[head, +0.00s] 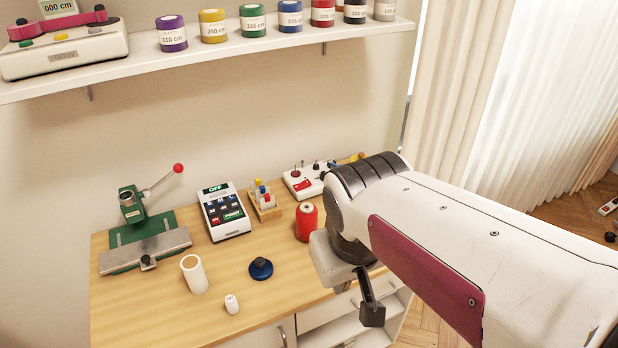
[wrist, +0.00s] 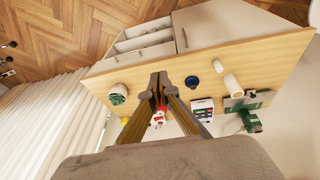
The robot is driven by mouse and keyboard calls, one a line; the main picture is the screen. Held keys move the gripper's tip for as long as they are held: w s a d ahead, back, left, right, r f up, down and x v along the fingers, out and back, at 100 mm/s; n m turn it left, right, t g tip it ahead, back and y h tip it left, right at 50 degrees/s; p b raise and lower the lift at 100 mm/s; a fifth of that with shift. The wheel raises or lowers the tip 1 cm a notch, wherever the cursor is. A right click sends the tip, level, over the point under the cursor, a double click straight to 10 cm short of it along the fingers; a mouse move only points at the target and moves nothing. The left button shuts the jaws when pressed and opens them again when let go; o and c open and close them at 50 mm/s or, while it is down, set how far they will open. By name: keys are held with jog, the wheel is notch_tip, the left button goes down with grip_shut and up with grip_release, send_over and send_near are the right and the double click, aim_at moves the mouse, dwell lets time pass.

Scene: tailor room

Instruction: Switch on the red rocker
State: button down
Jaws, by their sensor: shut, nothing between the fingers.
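A white control box (head: 300,190) with several dark levers stands at the back of the table in the head view. A red rocker (head: 303,184) shows on its near face; whether it is on or off is too small to tell. My arm covers the box's right part. My gripper (head: 372,312) hangs right of and nearer than the box, apart from it. In the wrist view my gripper (wrist: 158,82) has its fingertips together and empty. Behind the fingers there, red and white shapes are partly hidden, and I cannot clearly make out the rocker.
A red spool (head: 308,222) stands just in front of the box. A keypad device (head: 224,212), a small wooden rack (head: 264,205) and a green lever press (head: 135,215) stand left. A shelf (head: 220,48) overhangs the back.

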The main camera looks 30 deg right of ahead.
jog(key=w+d+f+t+h, duration=0.1)
jog(key=w+d+f+h, duration=0.15)
jog(key=w+d, duration=0.85)
jog(key=w+d+f+t+h, duration=0.1)
jog(key=w+d+f+h, duration=0.15)
jog(key=w+d, duration=0.8)
jog(key=w+f+n+t+y, duration=0.15)
jog(key=w+f, duration=0.25)
jog(key=w, duration=0.8)
jog(key=w+a+r+t+y, duration=0.1)
jog(key=w+a+t+y, duration=0.1)
jog(key=w+a, duration=0.4)
jog(key=shift+y, duration=0.75)
jog(key=shift+w+f+t, duration=0.15)
jog(key=shift+w+t, duration=0.05)
jog(key=shift+t, duration=0.05)
send_over(307, 179)
jog(key=s+a, duration=0.1)
jog(key=s, duration=0.2)
jog(key=shift+w+f, duration=0.1)
jog(key=shift+f, duration=3.4)
jog(key=shift+d+f, duration=0.15)
jog(key=shift+f, duration=0.75)
jog(key=shift+d+f, duration=0.1)
jog(key=shift+f, duration=0.75)
jog(key=shift+f, duration=0.1)
